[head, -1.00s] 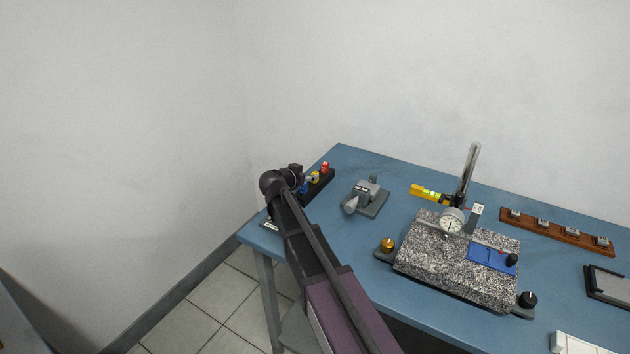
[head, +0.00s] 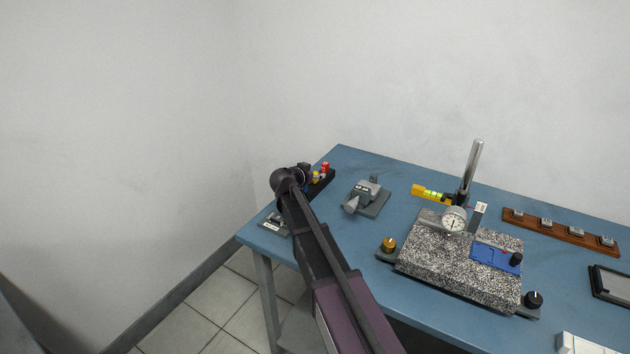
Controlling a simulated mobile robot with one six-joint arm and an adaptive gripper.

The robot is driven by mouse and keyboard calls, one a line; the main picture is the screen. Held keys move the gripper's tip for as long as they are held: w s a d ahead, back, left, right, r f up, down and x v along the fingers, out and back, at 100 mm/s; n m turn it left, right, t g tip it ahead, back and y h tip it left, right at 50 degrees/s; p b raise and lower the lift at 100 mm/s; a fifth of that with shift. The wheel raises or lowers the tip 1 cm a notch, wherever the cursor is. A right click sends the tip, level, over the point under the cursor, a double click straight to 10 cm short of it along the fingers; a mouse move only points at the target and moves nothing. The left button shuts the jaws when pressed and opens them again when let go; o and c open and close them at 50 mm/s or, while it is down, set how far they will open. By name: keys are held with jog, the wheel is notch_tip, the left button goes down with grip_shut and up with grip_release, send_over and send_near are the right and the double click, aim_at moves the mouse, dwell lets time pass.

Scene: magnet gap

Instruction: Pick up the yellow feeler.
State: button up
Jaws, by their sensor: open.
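The yellow feeler (head: 316,176) is a small yellow block in a dark rack (head: 326,183) at the far left of the blue table. A red feeler (head: 326,167) stands just behind it in the same rack, and a bit of blue shows in front, mostly covered by my arm. My gripper (head: 306,177) is at the rack, close beside the yellow feeler in the picture. It is open. Its fingertips are small and partly hidden by my wrist, so I cannot tell whether they are around the feeler or touching it.
A grey device (head: 366,194) stands right of the rack. Farther right are a speckled granite plate (head: 440,262) with a dial gauge (head: 454,220) and post, a yellow level (head: 431,194) and a wooden strip (head: 560,232). The table's left edge is close to my arm.

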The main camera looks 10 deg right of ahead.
dwell(0.4)
jog(key=c, duration=0.9)
jog(key=shift+c, duration=0.2)
jog(key=shift+r, duration=0.15)
notch_tip(320, 180, up, 3)
jog(key=p, duration=0.3)
jog(key=shift+r, duration=0.1)
jog(key=s+r+p, duration=0.1)
jog(key=s+p, duration=0.1)
jog(key=s, duration=1.4)
jog(key=shift+r, duration=0.3)
jog(key=shift+a, duration=0.1)
jog(key=shift+a, duration=0.1)
